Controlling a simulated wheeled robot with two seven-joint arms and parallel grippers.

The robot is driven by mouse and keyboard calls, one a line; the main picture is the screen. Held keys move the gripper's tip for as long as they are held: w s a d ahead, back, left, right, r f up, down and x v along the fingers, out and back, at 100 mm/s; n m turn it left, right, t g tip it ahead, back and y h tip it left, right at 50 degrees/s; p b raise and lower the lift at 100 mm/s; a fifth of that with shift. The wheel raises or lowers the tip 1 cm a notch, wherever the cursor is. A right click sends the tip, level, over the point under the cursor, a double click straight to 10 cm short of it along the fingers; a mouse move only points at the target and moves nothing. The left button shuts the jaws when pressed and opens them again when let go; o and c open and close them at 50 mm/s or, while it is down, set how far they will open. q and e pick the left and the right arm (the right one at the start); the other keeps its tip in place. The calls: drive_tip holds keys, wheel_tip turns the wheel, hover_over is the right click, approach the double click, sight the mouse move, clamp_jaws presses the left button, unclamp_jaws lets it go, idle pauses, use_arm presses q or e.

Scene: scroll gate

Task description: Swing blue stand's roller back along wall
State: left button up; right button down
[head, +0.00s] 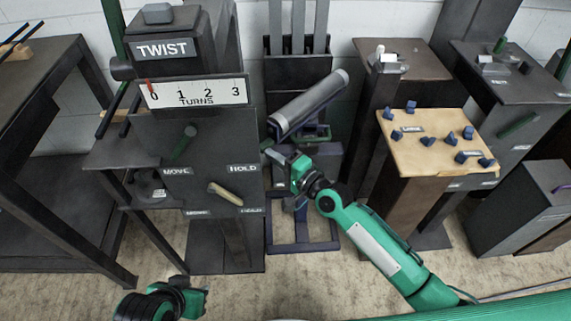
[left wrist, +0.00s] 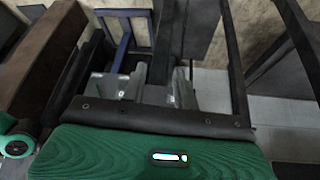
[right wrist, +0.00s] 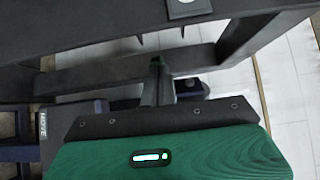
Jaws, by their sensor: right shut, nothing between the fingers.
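The blue stand (head: 302,246) is a dark blue frame on the floor in the middle of the head view. Its roller (head: 308,103), a grey cylinder, lies tilted on top, its right end higher and farther back. My right gripper (head: 268,147) is shut and empty, in front of the stand and below the roller's near end; I cannot tell whether it touches the frame. Its shut fingers show in the right wrist view (right wrist: 158,75). My left gripper (left wrist: 160,85) is open and empty, low at the bottom left of the head view.
The TWIST panel (head: 205,150), with a dial and levers, stands close left of the blue stand. A dark bin (head: 297,72) with upright grey slats stands behind the roller. A tan board (head: 428,150) with blue pieces is on the right. Floor in front is clear.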

sight(262, 149)
use_arm(q)
drive_tip(key=shift+f, duration=0.1)
use_arm(e)
drive_tip(key=shift+w+a, duration=0.15)
drive_tip(key=shift+a, duration=0.05)
